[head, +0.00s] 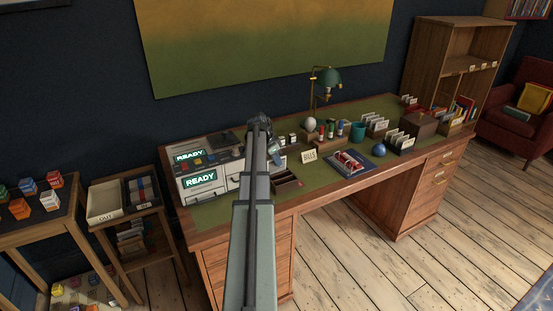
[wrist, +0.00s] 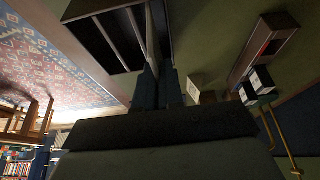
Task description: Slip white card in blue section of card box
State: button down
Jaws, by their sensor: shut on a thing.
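My gripper (wrist: 160,75) points down over the desk with its fingers together on a thin card (wrist: 152,35). The card shows nearly edge-on in the wrist view and looks grey in shadow. In the wrist view it stands beside or over the open card box (wrist: 98,28), a dark tray with thin dividers; I cannot tell whether it is inside. In the head view my gripper (head: 274,156) is partly hidden by my arm, just behind the small dark card box (head: 288,184). The blue section cannot be made out in either view.
A pale machine with READY screens (head: 205,180) stands left of my arm. A small BILLS sign (head: 308,156), a red-and-blue picture book (head: 350,162), a blue ball (head: 379,150) and card racks (head: 400,141) stand to the right.

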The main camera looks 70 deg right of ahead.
jog(key=shift+f, duration=0.55)
jog(key=c, duration=1.2)
grip_release()
jog(key=shift+r, duration=0.1)
jog(key=shift+r, duration=3.4)
